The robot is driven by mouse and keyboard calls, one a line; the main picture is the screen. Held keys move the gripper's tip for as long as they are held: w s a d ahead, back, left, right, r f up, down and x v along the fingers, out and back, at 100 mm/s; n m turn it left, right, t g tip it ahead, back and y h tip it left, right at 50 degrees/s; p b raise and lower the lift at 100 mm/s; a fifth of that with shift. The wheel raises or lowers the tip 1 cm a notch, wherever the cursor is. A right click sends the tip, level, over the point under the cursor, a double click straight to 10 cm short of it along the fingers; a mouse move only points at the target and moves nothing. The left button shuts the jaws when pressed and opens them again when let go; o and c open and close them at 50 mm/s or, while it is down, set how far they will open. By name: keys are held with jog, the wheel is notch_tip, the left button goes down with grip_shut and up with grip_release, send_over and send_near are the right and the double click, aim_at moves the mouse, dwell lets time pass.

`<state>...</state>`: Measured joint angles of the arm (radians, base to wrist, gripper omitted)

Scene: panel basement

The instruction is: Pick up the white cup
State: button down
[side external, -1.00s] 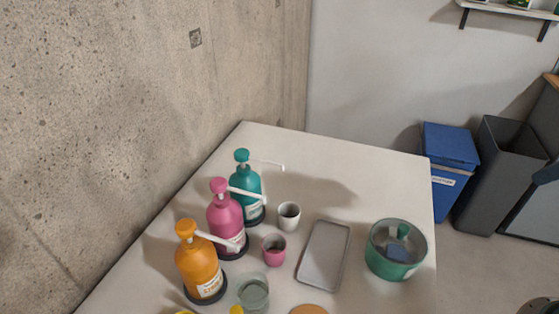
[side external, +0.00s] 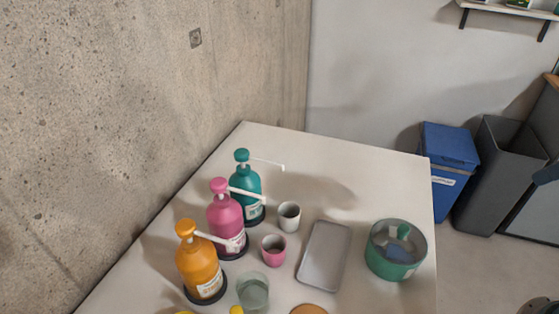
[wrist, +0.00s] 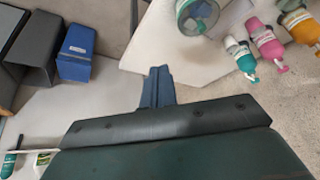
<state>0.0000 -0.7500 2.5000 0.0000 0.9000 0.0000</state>
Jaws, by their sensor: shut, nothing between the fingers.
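The white cup (side external: 289,216) stands upright on the table, right of the teal pump bottle and behind the pink cup (side external: 273,250). My gripper does not show in the side view.
Teal (side external: 246,190), pink (side external: 226,220) and orange (side external: 199,265) pump bottles line the table's left side. A clear glass (side external: 253,291) stands near the front. A grey tray (side external: 324,256) and green pot (side external: 396,250) are right of the cups. Bins (side external: 448,160) stand beyond the table.

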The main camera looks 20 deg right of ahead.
jog(key=c, duration=2.1)
grip_release()
jog(key=o, duration=1.5)
jog(key=shift+c, duration=0.2)
jog(key=w+a+n+g+y, duration=0.1)
jog(key=w+a+n+y, duration=0.1)
jog(key=w+a+n, duration=0.45)
jog(key=w+a+n+g+y, duration=0.1)
jog(key=w+a+n, duration=0.15)
jog(key=w, duration=0.75)
jog(key=w+a+f+n+g+y, duration=0.3)
jog(key=w+a+f+n, duration=0.6)
jog(key=w+a+f, duration=0.2)
notch_tip(320, 180, down, 4)
jog(key=shift+w+r+g+y, duration=0.1)
jog(key=shift+w+g+y, duration=0.2)
jog(key=shift+w, duration=0.9)
